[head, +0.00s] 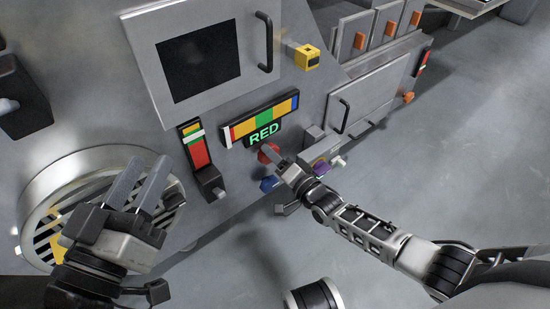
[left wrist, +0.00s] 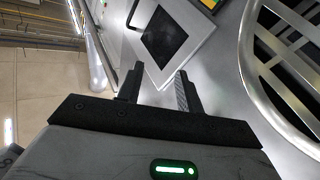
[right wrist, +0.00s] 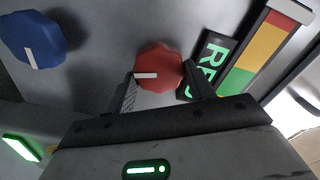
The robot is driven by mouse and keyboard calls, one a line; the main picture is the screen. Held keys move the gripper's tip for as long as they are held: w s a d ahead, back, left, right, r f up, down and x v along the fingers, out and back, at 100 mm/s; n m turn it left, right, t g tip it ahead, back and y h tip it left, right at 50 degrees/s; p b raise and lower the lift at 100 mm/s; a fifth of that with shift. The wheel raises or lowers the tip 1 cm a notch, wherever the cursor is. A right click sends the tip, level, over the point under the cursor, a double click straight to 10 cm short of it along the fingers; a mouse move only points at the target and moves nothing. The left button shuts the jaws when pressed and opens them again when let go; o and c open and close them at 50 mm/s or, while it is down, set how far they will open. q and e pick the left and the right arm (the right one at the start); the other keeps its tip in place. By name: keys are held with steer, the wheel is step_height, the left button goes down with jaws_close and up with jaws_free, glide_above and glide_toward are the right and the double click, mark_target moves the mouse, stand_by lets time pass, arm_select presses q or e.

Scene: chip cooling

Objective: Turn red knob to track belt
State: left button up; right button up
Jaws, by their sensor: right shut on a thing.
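The red knob (right wrist: 158,66) is a faceted dial with a white mark, mounted on the grey machine panel. My right gripper (right wrist: 168,90) is shut on it, with one finger on each side. In the head view the red knob (head: 267,153) is partly hidden by my right gripper (head: 280,165). Above that is a bar (head: 262,118) with white, red, yellow, green and blue segments. My left gripper (head: 138,186) is open and empty in front of the round vent, with its fingers apart in the left wrist view (left wrist: 155,85).
A blue knob (head: 268,184) sits just below the red one. A vertical gauge (head: 194,146) and a black lever (head: 209,180) are to the left. The round vent (head: 55,180) is behind my left gripper. Open floor lies to the right.

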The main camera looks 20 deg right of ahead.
arm_select(q)
steer(key=shift+w+a+r+m+t+h+b, duration=0.15)
steer(key=shift+r+m+t+h+b, duration=0.35)
steer(key=shift+r+m, duration=0.4)
steer(key=shift+w+r+m+t+h+b, duration=0.15)
steer(key=shift+r+m+t+h+b, duration=0.4)
steer(key=shift+r, duration=0.5)
arm_select(e)
steer(key=shift+f+m, duration=0.1)
steer(key=shift+m, duration=2.8)
arm_select(q)
steer(key=shift+m, duration=0.25)
arm_select(e)
steer(key=o, duration=1)
steer(key=shift+c, duration=0.2)
arm_select(q)
steer(key=shift+a, duration=0.1)
